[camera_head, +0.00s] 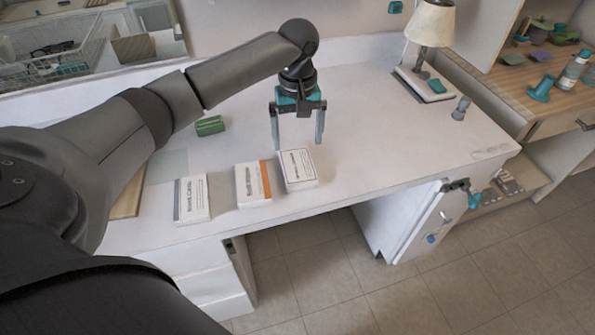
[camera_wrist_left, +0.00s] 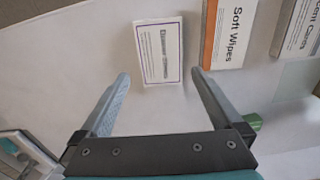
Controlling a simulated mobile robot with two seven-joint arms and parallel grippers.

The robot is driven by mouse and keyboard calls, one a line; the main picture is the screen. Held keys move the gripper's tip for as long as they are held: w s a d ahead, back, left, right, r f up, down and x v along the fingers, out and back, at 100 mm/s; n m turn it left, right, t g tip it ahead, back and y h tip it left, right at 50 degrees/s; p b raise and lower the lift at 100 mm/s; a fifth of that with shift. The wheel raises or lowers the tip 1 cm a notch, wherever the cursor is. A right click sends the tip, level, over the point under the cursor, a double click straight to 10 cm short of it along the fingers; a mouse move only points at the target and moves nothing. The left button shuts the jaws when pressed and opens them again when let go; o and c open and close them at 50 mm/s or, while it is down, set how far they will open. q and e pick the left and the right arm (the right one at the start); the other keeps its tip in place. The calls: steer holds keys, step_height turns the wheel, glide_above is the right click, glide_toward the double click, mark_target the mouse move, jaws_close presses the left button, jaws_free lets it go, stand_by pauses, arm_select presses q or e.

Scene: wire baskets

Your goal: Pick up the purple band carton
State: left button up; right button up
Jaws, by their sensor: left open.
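The purple band carton (camera_head: 298,168) is a white box with a thin dark outline, lying flat near the desk's front edge. Its outline looks purple in the left wrist view (camera_wrist_left: 158,52), where it lies just beyond the fingertips. My left gripper (camera_head: 297,146) is open and empty, pointing down above the desk behind the carton. In the left wrist view its two fingers (camera_wrist_left: 160,77) are spread wider than the carton appears, with nothing between them. My right gripper is not in view.
An orange-banded "Soft Wipes" carton (camera_head: 253,184) lies close left of it, with a grey-banded carton (camera_head: 192,199) farther left. A green object (camera_head: 210,126) lies behind them. A lamp (camera_head: 431,25) stands at the back right. The desk's right half is mostly clear.

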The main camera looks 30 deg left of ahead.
mark_target(297, 165)
arm_select(q)
step_height(297, 165, down, 2)
steer(key=shift+f, duration=0.25)
steer(key=f+b, duration=0.1)
steer(key=f, duration=0.1)
steer(key=f+b, duration=0.1)
steer(key=f, duration=0.2)
steer(key=shift+s+d, duration=0.1)
steer(key=shift+s, duration=0.1)
steer(key=c, duration=1.1)
